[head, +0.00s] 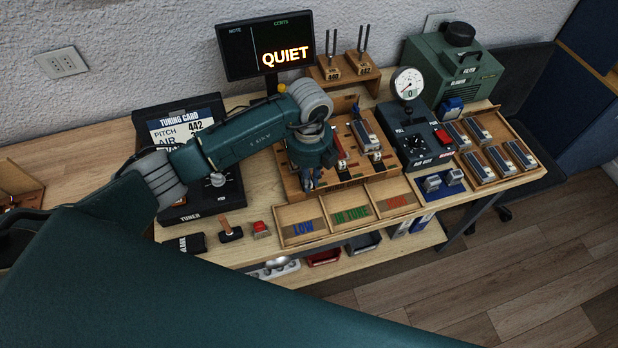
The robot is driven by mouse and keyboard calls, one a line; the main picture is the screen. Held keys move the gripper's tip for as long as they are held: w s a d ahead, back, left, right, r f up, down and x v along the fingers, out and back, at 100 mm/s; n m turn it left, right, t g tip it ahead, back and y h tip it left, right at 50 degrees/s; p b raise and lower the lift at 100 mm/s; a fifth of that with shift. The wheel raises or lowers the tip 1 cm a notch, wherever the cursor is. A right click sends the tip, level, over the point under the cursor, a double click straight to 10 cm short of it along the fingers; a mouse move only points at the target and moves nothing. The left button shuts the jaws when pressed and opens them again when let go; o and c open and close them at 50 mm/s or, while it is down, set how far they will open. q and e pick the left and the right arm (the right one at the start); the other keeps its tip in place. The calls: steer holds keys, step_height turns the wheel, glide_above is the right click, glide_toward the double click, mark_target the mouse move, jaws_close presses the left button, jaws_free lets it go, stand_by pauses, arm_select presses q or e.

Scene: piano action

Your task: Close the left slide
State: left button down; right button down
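A wooden block (352,182) with slots and small fittings stands in the middle of the bench. My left gripper (309,180) points down at the left part of this block, close to its surface. Its fingers are small and dark here, and I cannot tell whether they are open or touching anything. My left arm hides the block's left back part, and I cannot make out the left slide for certain. A red piece (339,146) shows just right of the gripper. A grey metal bar (367,134) lies further right on the block. My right gripper is out of view.
A three-part tray (346,213) labelled LOW and IN TUNE stands in front of the block. A black box with a dial gauge (409,84) stands right of it. A screen (267,46) behind reads QUIET. The tuner (204,205) stands to the left.

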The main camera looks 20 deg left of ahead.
arm_select(q)
steer(key=shift+w+a+f+b, duration=0.15)
steer(key=shift+w+a+b, duration=0.15)
steer(key=shift+b, duration=0.1)
steer(key=w+a+b, duration=0.1)
steer(key=w+b, duration=0.1)
steer(key=shift+w+a, duration=0.35)
steer(key=shift+w, duration=0.05)
steer(key=shift+s+r, duration=0.1)
steer(key=shift+r, duration=0.15)
steer(key=c, duration=1.7)
jaws_free()
steer(key=shift+f, duration=0.1)
